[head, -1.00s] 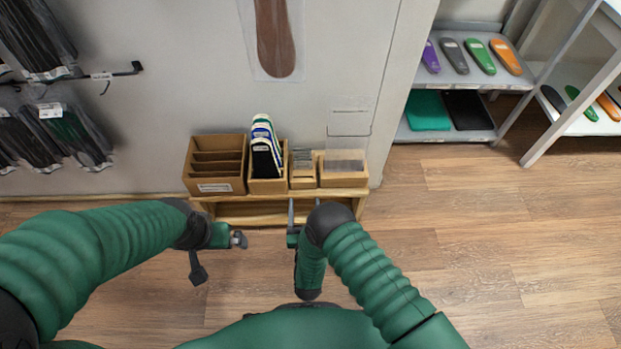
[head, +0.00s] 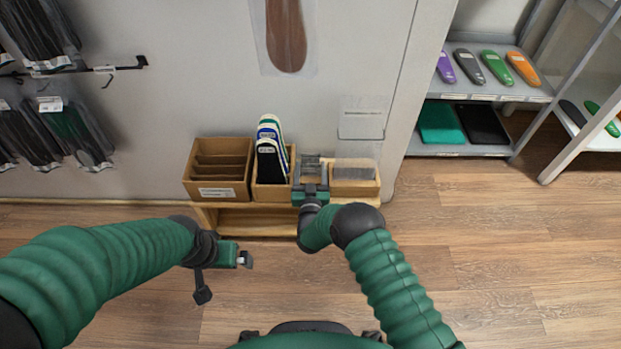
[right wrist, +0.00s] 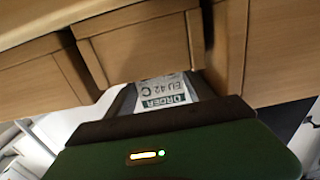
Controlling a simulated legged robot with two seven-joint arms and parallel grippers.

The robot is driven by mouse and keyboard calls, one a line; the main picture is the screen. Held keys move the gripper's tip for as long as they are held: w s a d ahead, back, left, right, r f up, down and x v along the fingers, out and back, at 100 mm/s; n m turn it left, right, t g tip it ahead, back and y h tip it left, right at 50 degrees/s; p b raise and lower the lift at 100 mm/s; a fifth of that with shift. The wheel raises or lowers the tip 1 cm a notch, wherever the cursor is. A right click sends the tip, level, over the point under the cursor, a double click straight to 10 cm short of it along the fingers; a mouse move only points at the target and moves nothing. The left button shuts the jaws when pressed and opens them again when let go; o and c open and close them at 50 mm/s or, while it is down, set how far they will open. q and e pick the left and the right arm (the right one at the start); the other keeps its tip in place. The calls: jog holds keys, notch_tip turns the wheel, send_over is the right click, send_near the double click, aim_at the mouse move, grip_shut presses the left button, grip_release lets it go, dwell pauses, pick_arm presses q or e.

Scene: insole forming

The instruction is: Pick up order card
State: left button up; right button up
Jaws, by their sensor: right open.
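The order card (right wrist: 162,92) shows in the right wrist view as a white label with a green band, reading "ORDER" and "EU 42 C". It lies between the fingers of my right gripper (right wrist: 165,95), by the front of a wooden box (right wrist: 150,45). In the head view my right gripper (head: 311,172) is open over the small middle box, and its fingers hide most of what is in it. Whether the fingers touch the card cannot be told. My left gripper (head: 246,259) hangs in front of the bench on the left, away from the boxes; its jaws are too small to read.
A low wooden bench (head: 250,224) carries a divided box (head: 218,170), a box of insoles (head: 271,150) and a box with a clear front (head: 354,178) close beside my right gripper. The wall stands right behind. Shelves with insoles (head: 490,92) are at right. Floor in front is clear.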

jog(key=shift+r, duration=0.1)
jog(key=c, duration=1)
jog(key=shift+o, duration=0.2)
notch_tip(320, 180, up, 9)
jog(key=p, duration=0.5)
jog(key=shift+r, duration=0.5)
